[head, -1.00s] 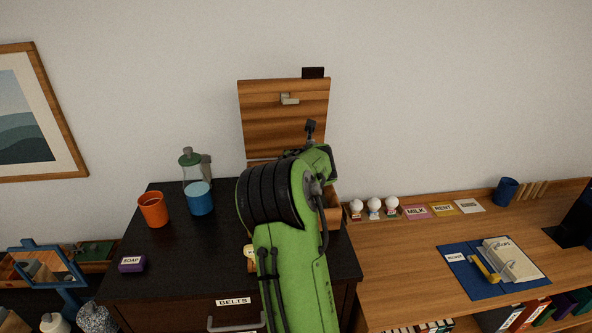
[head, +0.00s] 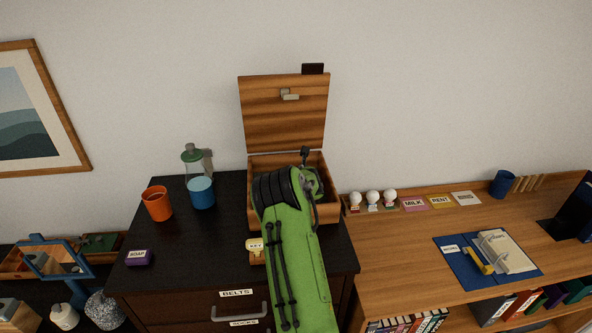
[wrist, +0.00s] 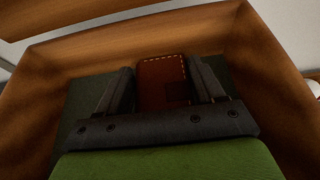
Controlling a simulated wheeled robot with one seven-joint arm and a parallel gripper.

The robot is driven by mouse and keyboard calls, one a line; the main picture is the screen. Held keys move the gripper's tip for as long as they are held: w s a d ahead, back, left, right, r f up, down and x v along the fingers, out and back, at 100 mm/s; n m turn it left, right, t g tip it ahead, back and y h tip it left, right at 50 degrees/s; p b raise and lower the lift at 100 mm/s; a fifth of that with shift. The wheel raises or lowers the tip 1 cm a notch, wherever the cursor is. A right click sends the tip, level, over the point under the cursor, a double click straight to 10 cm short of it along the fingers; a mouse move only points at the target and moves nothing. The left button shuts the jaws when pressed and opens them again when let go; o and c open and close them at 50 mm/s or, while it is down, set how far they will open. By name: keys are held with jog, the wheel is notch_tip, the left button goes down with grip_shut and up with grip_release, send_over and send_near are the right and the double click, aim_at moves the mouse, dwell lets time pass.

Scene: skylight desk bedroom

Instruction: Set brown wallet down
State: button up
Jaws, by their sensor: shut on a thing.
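The brown wallet (wrist: 160,78), with pale stitching along its edge, is between the two fingers of my gripper (wrist: 161,88) in the wrist view. My gripper is shut on it. The wallet and fingers are inside an open wooden box (head: 326,211), whose floor looks dark green in the wrist view. I cannot tell whether the wallet touches the floor. In the head view my green arm reaches into the box and hides the gripper and wallet. The box's lid (head: 285,118) stands up against the wall.
The box stands on a dark dresser (head: 225,245). A wooden desk (head: 400,260) is at right.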

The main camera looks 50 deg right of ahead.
jog(key=shift+f+b, duration=0.1)
jog(key=shift+b, duration=0.2)
jog(key=o, duration=1.2)
jog(key=shift+c, duration=0.2)
jog(key=shift+r+p, duration=0.35)
jog(key=shift+p, duration=0.05)
jog(key=b+v, duration=0.1)
jog(key=v, duration=0.6)
jog(key=shift+s+a+f+b, duration=0.1)
jog(key=shift+f+b, duration=0.05)
jog(key=shift+b, duration=0.25)
jog(key=shift+s, duration=0.1)
